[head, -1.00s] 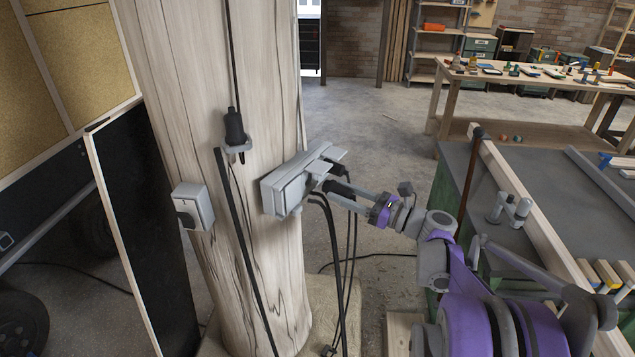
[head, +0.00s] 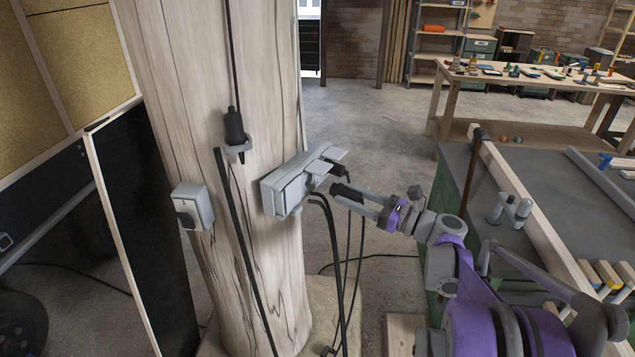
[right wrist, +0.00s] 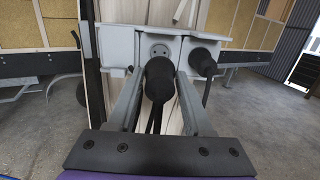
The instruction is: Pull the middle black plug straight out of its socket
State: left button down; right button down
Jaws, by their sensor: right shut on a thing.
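The grey socket block (head: 288,190) is mounted on the side of the wooden post, with its lids raised. My right gripper (head: 362,200) is shut on the middle black plug (head: 346,190). In the head view, a gap separates this plug from the block. In the right wrist view, the plug (right wrist: 158,78) sits between the two fingers, and the round face of the middle socket (right wrist: 159,50) shows bare behind it. Another black plug (right wrist: 203,63) sits in the socket to the right. The left socket is largely hidden. My left gripper is not in view.
Black cables (head: 334,250) hang below the block. A holder with a black connector (head: 234,130) and a grey switch box (head: 192,206) are on the post. A workbench (head: 560,190) stands at the right. The floor between post and bench is mostly open.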

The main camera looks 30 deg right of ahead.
jog(key=shift+b+v, duration=0.4)
jog(key=shift+v, duration=2.4)
